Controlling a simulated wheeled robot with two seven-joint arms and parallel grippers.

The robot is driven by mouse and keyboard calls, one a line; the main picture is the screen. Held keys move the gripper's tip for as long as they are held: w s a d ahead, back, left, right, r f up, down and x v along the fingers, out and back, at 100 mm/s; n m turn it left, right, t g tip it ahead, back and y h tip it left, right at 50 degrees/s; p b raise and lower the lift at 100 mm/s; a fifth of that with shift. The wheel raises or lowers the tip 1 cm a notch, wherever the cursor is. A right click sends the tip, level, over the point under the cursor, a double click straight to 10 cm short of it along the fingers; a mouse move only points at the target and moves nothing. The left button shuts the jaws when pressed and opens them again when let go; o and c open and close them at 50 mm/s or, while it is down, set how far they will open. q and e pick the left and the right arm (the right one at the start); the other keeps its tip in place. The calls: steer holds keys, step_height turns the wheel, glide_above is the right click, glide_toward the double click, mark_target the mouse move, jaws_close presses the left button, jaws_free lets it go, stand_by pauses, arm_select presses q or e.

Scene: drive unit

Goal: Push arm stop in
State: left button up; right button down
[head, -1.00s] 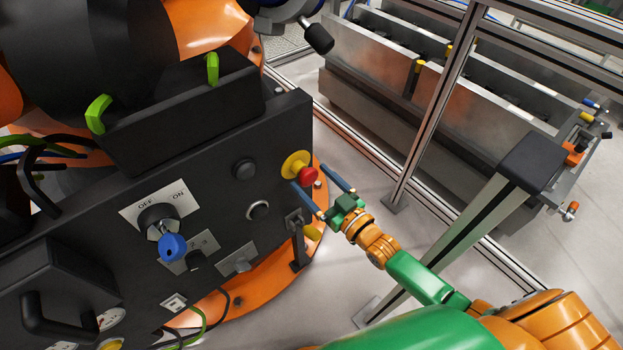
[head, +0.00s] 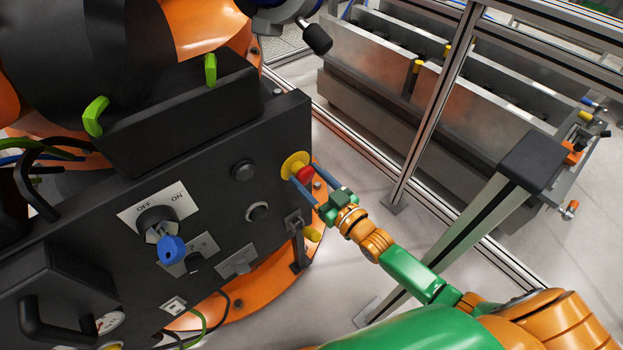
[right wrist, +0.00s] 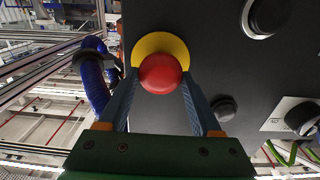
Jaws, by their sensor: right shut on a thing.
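The arm stop is a red mushroom button (head: 306,173) on a round yellow base (head: 290,161) at the right end of the black control panel. My right gripper (head: 302,170) reaches it from the lower right, its blue fingers shut around the red knob and hiding part of it. In the right wrist view the red button (right wrist: 161,73) sits between the two fingers, in front of the yellow disc (right wrist: 178,45). How deep the button is pressed I cannot tell. My left gripper is not in view.
A metal post (head: 480,220) stands to the right of my arm. An aluminium fence frame (head: 435,110) stands behind.

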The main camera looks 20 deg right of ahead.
steer(key=shift+w+a, duration=0.1)
steer(key=shift+w, duration=0.15)
steer(key=shift+c, duration=2.1)
jaws_free()
steer(key=shift+r, duration=0.1)
steer(key=o, duration=0.3)
steer(key=shift+w, duration=0.15)
steer(key=v, duration=0.7)
